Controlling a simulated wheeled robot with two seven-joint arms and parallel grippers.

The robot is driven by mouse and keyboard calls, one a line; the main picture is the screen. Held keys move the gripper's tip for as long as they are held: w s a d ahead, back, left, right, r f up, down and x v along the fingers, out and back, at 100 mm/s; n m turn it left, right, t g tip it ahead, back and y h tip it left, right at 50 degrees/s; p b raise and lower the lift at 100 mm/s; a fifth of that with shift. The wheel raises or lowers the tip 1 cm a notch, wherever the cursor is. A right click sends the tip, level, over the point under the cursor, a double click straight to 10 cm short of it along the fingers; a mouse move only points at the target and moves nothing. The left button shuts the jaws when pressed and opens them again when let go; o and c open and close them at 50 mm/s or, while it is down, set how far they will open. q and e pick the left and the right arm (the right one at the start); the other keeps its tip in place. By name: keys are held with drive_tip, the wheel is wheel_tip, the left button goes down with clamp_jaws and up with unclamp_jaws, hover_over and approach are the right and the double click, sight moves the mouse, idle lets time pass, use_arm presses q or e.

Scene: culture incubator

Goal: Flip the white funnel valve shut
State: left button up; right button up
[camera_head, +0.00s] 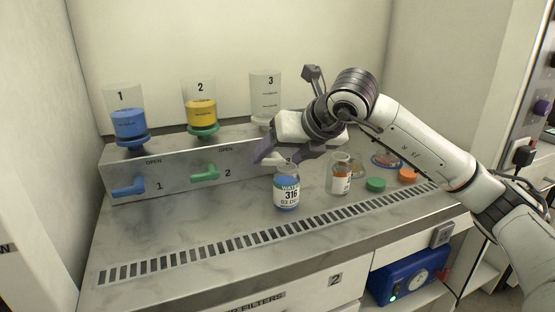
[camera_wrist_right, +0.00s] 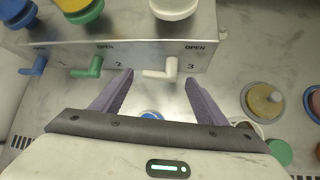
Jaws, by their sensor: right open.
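The white funnel valve (camera_wrist_right: 163,72) shows in the right wrist view on the front of the metal box, by the number 3. Its handle points left, away from the OPEN mark at upper right. Above it is the white-based funnel 3 (camera_head: 265,97), also in the wrist view (camera_wrist_right: 175,8). My right gripper (camera_wrist_right: 158,78) is open, with one purple finger to each side of the valve handle. No contact can be made out. In the head view my right gripper (camera_head: 266,153) is in front of the box and mostly hides the valve. My left gripper is not in view.
The blue valve (camera_head: 128,187) and green valve (camera_head: 205,172) are to the left on the metal box (camera_head: 165,163). A labelled bottle (camera_head: 287,190) stands just below my right gripper.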

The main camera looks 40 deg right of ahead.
drive_tip(key=shift+x, duration=0.8)
drive_tip(key=c, duration=1.1)
drive_tip(key=shift+o, duration=0.2)
drive_tip(key=shift+a+r+n+h+p, duration=0.1)
drive_tip(key=shift+a+n+h+p, duration=0.25)
drive_tip(key=shift+p, duration=0.2)
drive_tip(key=shift+n+h, duration=0.25)
drive_tip(key=shift+h, duration=0.3)
drive_tip(key=shift+d+f+g, duration=0.15)
drive_tip(key=shift+f+g, duration=0.15)
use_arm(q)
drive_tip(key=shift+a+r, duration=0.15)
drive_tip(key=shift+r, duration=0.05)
use_arm(e)
drive_tip(key=o, duration=1.1)
drive_tip(key=shift+c, duration=0.2)
drive_tip(key=shift+r, duration=0.1)
